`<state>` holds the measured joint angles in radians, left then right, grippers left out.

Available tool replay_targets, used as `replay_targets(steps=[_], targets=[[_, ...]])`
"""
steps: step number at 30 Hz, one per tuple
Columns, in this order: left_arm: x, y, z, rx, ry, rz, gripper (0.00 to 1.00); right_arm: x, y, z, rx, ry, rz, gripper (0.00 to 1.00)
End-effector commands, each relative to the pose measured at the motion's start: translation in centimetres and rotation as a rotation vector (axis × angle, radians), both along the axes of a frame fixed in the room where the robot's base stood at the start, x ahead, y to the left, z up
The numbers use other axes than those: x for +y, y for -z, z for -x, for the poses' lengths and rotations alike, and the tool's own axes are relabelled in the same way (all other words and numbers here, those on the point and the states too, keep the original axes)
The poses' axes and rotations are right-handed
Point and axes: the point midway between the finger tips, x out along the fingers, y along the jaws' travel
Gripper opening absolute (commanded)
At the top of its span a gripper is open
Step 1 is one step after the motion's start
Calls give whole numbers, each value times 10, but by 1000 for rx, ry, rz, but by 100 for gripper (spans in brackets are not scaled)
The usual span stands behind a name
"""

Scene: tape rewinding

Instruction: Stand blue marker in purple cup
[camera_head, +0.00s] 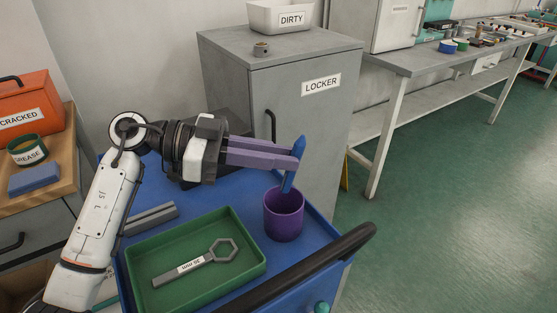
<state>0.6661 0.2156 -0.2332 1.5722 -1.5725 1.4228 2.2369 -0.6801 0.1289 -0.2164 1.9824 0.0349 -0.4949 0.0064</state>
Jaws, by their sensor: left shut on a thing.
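The purple cup (284,218) stands upright at the right side of the blue cart top. My left gripper (295,156) is shut on the blue marker (289,181) and holds it nearly upright, slightly tilted. The marker's lower end is at the cup's opening near its rim; I cannot tell how far inside it reaches. The gripper's purple fingers are above the cup. My right gripper is not in view.
A green tray (138,265) holding a grey wrench (195,262) lies left of the cup on the cart (232,195). A grey bar (150,219) lies behind the tray. A black handle (300,270) runs along the cart's front right. A grey locker (325,130) stands behind.

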Motion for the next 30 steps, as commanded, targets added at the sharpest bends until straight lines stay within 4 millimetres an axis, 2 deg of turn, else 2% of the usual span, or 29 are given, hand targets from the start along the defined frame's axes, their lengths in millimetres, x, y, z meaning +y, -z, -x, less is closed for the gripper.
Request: replay_targets(steps=[1,2,3,8,24,30], targets=[[0,10,0,-1,0,2,0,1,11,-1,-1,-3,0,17],[0,12,0,-1,0,2,0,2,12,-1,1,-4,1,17],[0,10,0,1,0,0,0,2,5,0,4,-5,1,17],[0,23,0,2,0,-1,0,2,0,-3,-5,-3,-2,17],[0,65,0,2,0,0,0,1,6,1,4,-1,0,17],[0,71,0,0,1,1,0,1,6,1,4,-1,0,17]])
